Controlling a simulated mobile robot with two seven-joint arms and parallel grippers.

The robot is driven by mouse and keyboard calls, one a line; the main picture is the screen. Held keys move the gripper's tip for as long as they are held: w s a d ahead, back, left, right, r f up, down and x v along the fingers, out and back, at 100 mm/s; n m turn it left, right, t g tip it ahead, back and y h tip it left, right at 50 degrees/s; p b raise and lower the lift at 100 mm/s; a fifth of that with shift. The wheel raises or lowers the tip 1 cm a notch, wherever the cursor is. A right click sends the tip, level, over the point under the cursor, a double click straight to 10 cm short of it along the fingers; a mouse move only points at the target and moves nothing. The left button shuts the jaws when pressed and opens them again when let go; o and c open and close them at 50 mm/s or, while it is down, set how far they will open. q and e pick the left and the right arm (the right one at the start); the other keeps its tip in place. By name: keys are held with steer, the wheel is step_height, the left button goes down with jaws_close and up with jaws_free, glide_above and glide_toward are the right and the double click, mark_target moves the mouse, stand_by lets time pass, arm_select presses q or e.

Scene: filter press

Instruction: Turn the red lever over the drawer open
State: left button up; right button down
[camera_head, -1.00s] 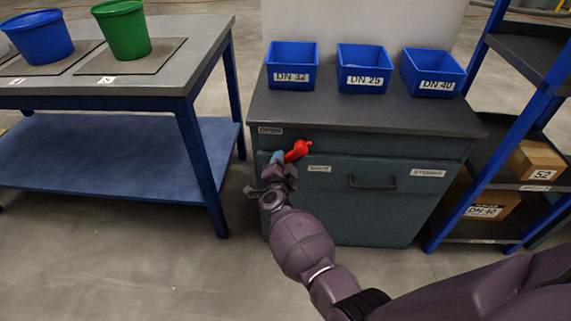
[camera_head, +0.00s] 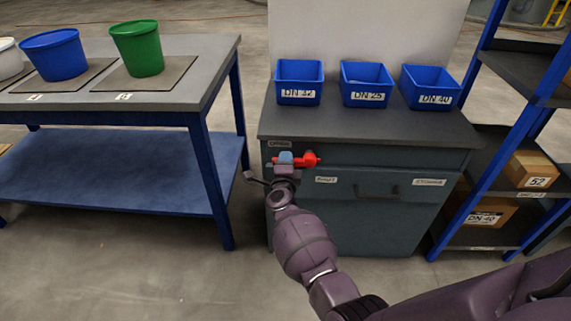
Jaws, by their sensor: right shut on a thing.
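The red lever (camera_head: 309,159) is on the front of the dark grey cabinet, at the upper left above the drawer (camera_head: 385,188). It lies about level, with its thick end to the right. My right gripper (camera_head: 286,160) is at the lever's left part and shut on it; its fingers hide part of the lever. The drawer front has a dark handle (camera_head: 377,190) and looks shut. A small label sits above the lever at the cabinet's upper left; its text is hard to read now. My left gripper is not in view.
Blue bins (camera_head: 299,83) stand on the cabinet top (camera_head: 360,126). A blue-framed table (camera_head: 200,120) with buckets is on the left. A blue shelf rack (camera_head: 490,135) with cardboard boxes (camera_head: 533,169) is close on the right. Floor in front is clear.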

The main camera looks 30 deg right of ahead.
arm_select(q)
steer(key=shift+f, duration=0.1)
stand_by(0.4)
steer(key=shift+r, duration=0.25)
arm_select(e)
steer(key=c, duration=0.9)
jaws_free()
steer(key=shift+s+a, duration=0.1)
